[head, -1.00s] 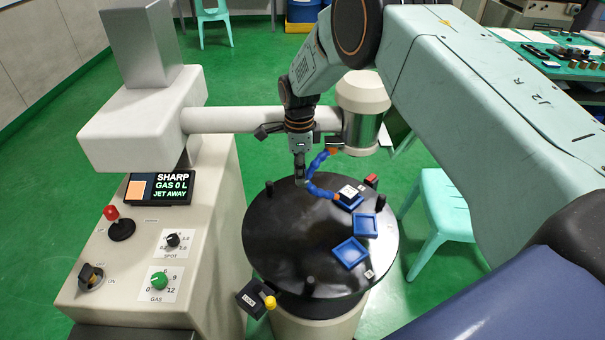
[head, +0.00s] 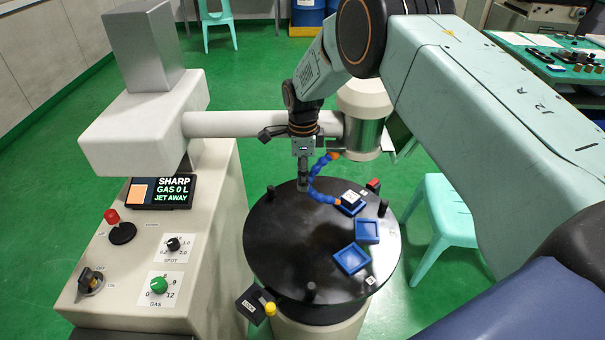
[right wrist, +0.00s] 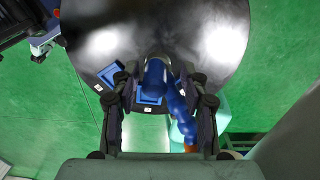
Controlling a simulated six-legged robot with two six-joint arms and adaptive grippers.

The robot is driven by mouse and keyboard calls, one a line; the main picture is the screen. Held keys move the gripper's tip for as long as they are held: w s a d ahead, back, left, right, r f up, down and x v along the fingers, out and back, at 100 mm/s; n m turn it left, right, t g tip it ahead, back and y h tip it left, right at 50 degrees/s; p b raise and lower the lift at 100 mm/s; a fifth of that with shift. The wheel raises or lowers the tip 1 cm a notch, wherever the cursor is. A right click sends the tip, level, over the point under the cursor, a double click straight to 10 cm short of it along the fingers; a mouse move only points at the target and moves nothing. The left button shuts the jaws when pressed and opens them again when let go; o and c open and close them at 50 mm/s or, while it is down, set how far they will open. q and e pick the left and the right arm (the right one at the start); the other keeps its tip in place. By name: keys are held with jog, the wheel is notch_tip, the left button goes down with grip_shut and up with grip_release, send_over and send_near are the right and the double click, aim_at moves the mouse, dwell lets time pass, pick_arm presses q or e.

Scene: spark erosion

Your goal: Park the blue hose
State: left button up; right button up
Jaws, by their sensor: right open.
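The blue segmented hose (head: 316,190) curves from an orange fitting under the white machine head down to an orange tip beside a labelled dark block, over the black round table (head: 275,240). My right gripper (head: 303,186) points down at the hose's left bend. In the right wrist view, the open right gripper (right wrist: 162,82) has one finger on each side of the blue hose (right wrist: 157,75). I cannot tell whether a finger touches it. My left gripper is not in view.
Blue trays (head: 367,230) sit on the table's right side; one holds the labelled block (head: 350,198). Short black posts (head: 309,289) stand around the rim. The control console (head: 140,260), with a screen reading "JET AWAY", is at left. The table's left half is clear.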

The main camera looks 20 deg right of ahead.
jog(key=shift+a+r, duration=0.15)
jog(key=shift+a, duration=0.1)
jog(key=shift+a+r, duration=0.1)
jog(key=shift+r, duration=0.1)
notch_tip(320, 180, up, 11)
jog(key=shift+f, duration=0.1)
jog(key=shift+d+r, duration=0.25)
jog(key=shift+r, duration=0.05)
jog(key=shift+a, duration=0.15)
